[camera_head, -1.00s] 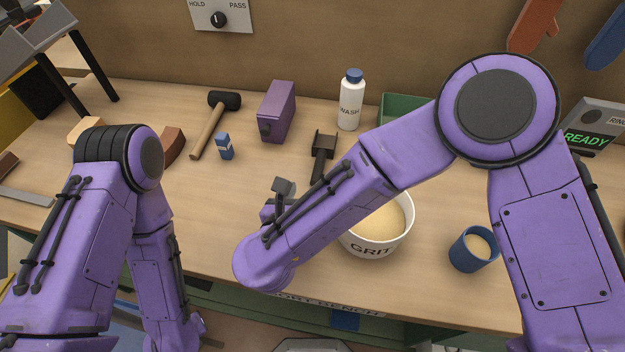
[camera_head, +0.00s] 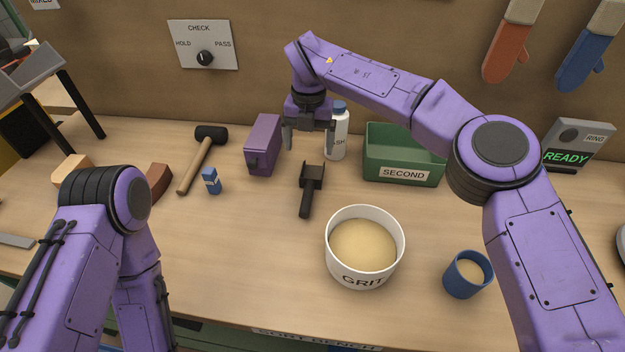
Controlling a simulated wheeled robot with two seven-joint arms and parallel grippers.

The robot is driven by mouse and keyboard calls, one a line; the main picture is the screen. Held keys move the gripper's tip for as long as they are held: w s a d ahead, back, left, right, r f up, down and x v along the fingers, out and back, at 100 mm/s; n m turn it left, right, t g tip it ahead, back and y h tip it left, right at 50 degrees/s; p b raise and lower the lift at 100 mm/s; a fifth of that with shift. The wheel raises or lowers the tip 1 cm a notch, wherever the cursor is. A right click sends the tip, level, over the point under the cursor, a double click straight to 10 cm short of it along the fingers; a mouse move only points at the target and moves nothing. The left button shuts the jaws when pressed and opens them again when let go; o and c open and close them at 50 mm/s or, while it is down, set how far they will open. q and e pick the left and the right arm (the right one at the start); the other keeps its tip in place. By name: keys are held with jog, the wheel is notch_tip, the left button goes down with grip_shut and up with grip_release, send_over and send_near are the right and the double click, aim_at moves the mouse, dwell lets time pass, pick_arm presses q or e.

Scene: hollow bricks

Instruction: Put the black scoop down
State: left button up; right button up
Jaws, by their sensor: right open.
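The black scoop (camera_head: 309,187) lies on the wooden bench, its square head toward the back and its handle toward the front. My right gripper (camera_head: 309,147) is open and empty, pointing down, above and just behind the scoop's head in the picture. It is apart from the scoop as far as I can tell. My left arm comes in from the left, bent over the front of the bench. Its gripper is out of the picture.
A white GRIT tub (camera_head: 364,275) stands in front of the scoop, with a blue cup (camera_head: 467,275) to its right. A purple box (camera_head: 262,145), a white wash bottle (camera_head: 338,135) and a green SECOND bin (camera_head: 403,157) stand behind. A mallet (camera_head: 196,166) lies left.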

aim_at(311, 174)
jog(key=f+p, duration=0.1)
jog(key=f, duration=0.2)
jog(key=f+p, duration=0.1)
jog(key=f, duration=0.6)
jog(key=shift+s+d+p, duration=0.2)
jog(key=shift+s+p, duration=0.2)
jog(key=shift+f, duration=0.25)
jog(key=shift+r, duration=0.1)
jog(key=c, duration=1.2)
